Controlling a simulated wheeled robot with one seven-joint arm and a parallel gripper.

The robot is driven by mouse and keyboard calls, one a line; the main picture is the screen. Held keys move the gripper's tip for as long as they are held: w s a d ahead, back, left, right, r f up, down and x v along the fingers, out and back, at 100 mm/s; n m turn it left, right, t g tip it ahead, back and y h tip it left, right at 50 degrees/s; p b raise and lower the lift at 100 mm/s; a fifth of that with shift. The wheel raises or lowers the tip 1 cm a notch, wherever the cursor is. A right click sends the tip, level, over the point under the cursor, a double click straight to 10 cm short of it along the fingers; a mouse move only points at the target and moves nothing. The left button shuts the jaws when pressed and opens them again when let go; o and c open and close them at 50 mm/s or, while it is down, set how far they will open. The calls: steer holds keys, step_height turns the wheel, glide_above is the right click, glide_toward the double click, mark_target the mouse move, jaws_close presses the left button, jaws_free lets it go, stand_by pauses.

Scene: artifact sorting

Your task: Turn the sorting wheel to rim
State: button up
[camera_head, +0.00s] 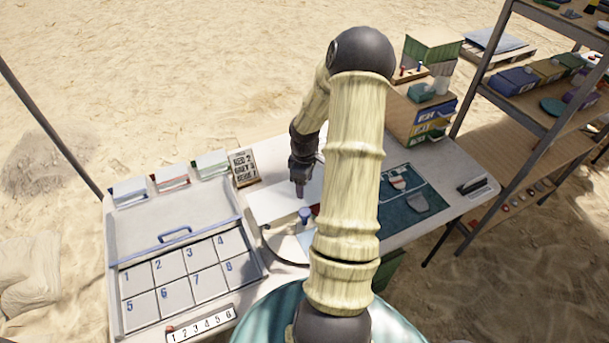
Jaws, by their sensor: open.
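My gripper (301,190) points down over the middle of the table, above a white sheet-like surface. I see no object between its fingers, which look small and close together from here. Just below it in the picture stands a small blue-topped post (305,214) with a red bit beside it. Near this is a pale, round-edged piece (284,243), which may be the sorting wheel. My arm covers much of it, so its markings and its setting cannot be read. I cannot tell whether my gripper touches the post.
A tray with numbered cells (190,272) and a blue handle fills the table's left. A lettered sign (244,167) stands at the back. A dark green mat (412,212) with pale pieces lies right of my arm. Stacked boxes (425,112) and a shelf rack (540,120) stand at right.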

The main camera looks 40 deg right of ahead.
step_height(320, 180, up, 4)
steer(key=shift+f, duration=0.2)
stand_by(0.5)
